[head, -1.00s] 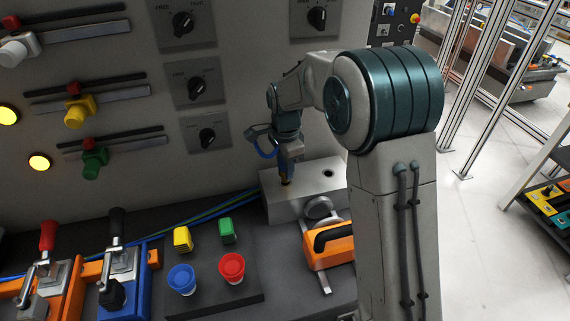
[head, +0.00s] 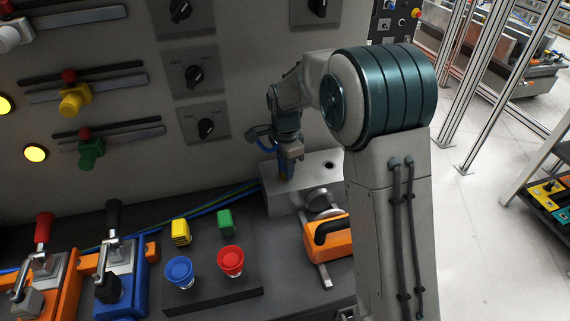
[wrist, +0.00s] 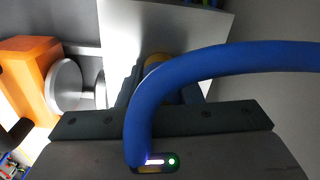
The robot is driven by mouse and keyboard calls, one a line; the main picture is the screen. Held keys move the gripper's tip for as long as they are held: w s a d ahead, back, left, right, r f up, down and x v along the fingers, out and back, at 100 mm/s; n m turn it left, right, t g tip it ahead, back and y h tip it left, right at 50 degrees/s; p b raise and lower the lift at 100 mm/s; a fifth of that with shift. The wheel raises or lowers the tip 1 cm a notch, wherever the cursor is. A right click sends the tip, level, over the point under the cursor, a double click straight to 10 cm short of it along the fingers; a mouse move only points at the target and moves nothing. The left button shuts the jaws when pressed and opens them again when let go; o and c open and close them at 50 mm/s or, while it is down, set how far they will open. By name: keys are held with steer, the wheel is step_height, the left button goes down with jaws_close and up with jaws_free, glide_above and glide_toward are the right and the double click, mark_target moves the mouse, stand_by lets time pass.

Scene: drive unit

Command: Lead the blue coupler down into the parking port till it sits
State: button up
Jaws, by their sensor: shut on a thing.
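My gripper (head: 287,165) is shut on the blue coupler (head: 286,172) over the left part of a pale grey block (head: 310,192). The coupler looks upright, and its lower end meets the block's top where the parking port is. The port's mouth is hidden by the coupler, so I cannot tell whether it is fully seated. In the wrist view a thick blue hose (wrist: 190,68) arcs across my gripper and hides most of the coupler. The block's pale top (wrist: 200,22) shows beyond it.
A second dark hole (head: 329,166) is open in the block's right side. The panel with knobs (head: 205,127) rises behind. Red and blue buttons (head: 230,261) lie front left.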

steer(key=o, duration=1.2)
steer(key=shift+r, duration=0.1)
step_height(320, 180, up, 13)
steer(key=shift+f, duration=0.1)
steer(key=shift+r, duration=0.35)
steer(key=s+d+f+n+t, duration=0.1)
steer(key=s+d+n, duration=0.5)
steer(key=s, duration=0.6)
steer(key=s+d+f+n+t, duration=0.1)
steer(key=s+d+f+n, duration=0.1)
steer(key=s+d+n, duration=0.4)
steer(key=s+d, duration=0.3)
steer(key=s, duration=0.3)
steer(key=shift+s+d+t, duration=0.2)
steer(key=shift+s+t, duration=0.2)
